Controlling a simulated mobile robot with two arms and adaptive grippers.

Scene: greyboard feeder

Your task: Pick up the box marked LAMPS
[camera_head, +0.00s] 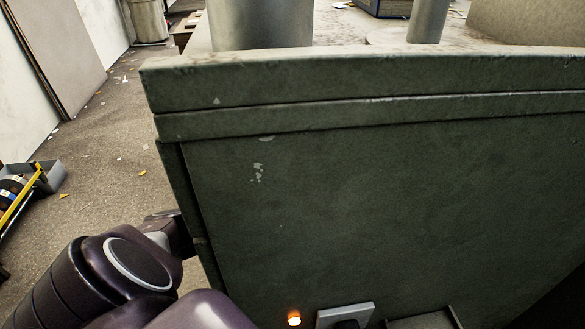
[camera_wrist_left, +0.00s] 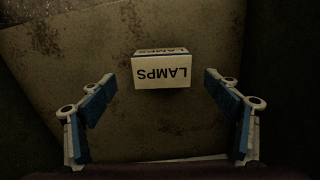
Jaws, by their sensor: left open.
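The box marked LAMPS (camera_wrist_left: 162,71) shows in the left wrist view, a small pale box with dark lettering that reads upside down. It rests on a stained, brownish surface (camera_wrist_left: 75,60). My left gripper (camera_wrist_left: 158,83) is open, with one finger to each side of the box and a gap on both sides. The box appears between and slightly beyond the fingertips. In the head view my left arm reaches down beside a large green cabinet, and its gripper is hidden there. The box does not show in the head view. My right gripper is in neither view.
The green cabinet (camera_head: 370,190) fills most of the head view, with an orange light (camera_head: 294,318) low on its front. A grey tray (camera_head: 42,178) with rolls sits on the floor at left. Scraps litter the open floor (camera_head: 110,130). Dark walls flank the surface in the wrist view.

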